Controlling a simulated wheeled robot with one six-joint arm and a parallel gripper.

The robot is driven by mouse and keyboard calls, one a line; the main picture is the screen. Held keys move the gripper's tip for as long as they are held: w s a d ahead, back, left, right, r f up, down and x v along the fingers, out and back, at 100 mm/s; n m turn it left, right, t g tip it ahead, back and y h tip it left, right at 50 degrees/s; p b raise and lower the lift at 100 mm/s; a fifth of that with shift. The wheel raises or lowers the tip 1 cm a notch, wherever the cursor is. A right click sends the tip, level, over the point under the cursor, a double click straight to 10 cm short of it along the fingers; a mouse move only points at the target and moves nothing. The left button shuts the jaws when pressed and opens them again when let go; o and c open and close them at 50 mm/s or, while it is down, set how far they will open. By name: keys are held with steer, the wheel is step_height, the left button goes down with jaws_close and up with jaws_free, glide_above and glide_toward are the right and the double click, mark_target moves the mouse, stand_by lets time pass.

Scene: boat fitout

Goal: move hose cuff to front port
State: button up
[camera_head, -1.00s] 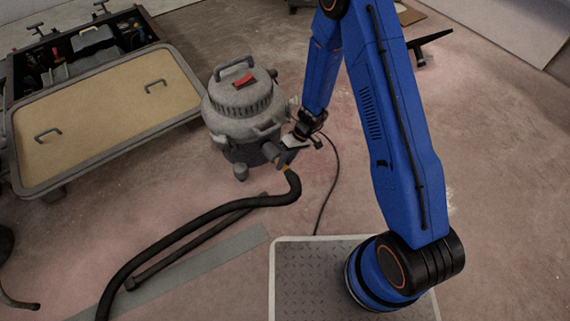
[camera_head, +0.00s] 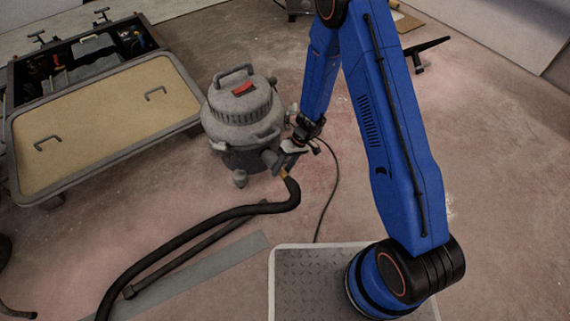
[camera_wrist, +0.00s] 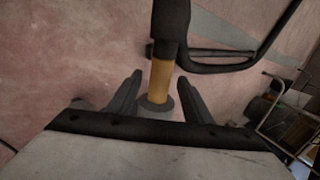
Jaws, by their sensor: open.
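The grey shop vacuum (camera_head: 242,125) stands upright on the floor at the picture's middle left. The tan hose cuff (camera_head: 283,173) is at the end of the black hose (camera_head: 250,209), beside a grey port stub (camera_head: 271,159) low on the vacuum. In the wrist view the cuff (camera_wrist: 161,76) leads down from the black hose into a grey ring (camera_wrist: 154,108). My gripper (camera_wrist: 160,96) is open, with one finger on each side of the cuff and visible gaps. In the head view my gripper (camera_head: 290,150) is close to the port stub. I cannot tell which port is the front one.
The hose runs across the floor to the lower left, beside a dark tube (camera_head: 190,249) and a grey strip (camera_head: 205,271). A thin cable (camera_head: 333,190) lies right of the vacuum.

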steer(key=v, duration=1.7)
steer(key=shift+r, duration=0.15)
steer(key=shift+w+d, duration=0.1)
steer(key=shift+w, duration=0.05)
steer(key=s+d+r+m+t+h, duration=0.1)
steer(key=s+d+r, duration=0.2)
steer(key=r, duration=0.6)
steer(key=s+d+r+m+t, duration=0.1)
steer(key=s+d+r, duration=0.3)
steer(key=r, duration=0.4)
steer(key=s+d+r+t+h, duration=0.1)
steer(key=s+d+r, duration=0.2)
steer(key=r, duration=0.6)
steer(key=s+d+r+m+t+h, duration=0.1)
steer(key=s+d+r+m+t, duration=0.1)
steer(key=s+d+r, duration=0.3)
steer(key=s+d+r+m+t+h, duration=0.2)
steer(key=s+d+r, duration=0.3)
steer(key=s, duration=0.9)
steer(key=shift+s+d+m+t, duration=0.3)
steer(key=shift+d+m+t, duration=0.15)
steer(key=shift+d, duration=0.25)
